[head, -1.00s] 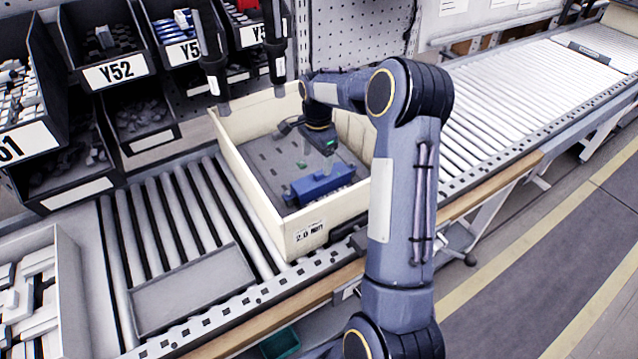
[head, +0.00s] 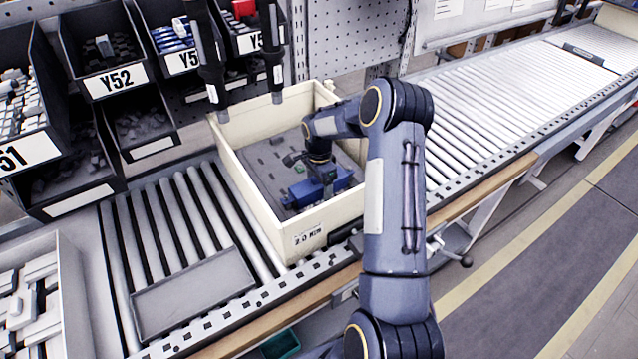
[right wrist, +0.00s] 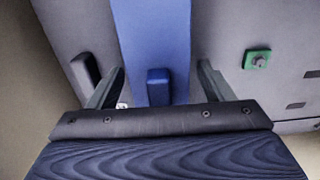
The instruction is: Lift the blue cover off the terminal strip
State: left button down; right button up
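The blue cover (head: 343,182) is a long block lying in the cream box (head: 308,226), near its front wall. In the right wrist view the blue cover (right wrist: 151,30) runs away from me, with a small raised blue knob (right wrist: 158,86) on top. My right gripper (head: 326,188) is down at the cover. In the right wrist view its two fingers (right wrist: 160,76) are spread, one on each side of the knob. I cannot tell whether they touch the cover. The terminal strip is not visible. My left gripper is not in view.
The cream box stands on a roller conveyor (head: 185,215) and has a grey floor with dark slots. A small green part (right wrist: 257,59) lies right of the cover. Two dark tools (head: 213,80) hang above the box's back left. Labelled bins (head: 105,60) stand at left.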

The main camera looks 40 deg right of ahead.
jog(key=c, duration=1.3)
notch_tip(320, 180, up, 10)
jog(key=shift+r+b, duration=0.1)
jog(key=shift+b, duration=0.7)
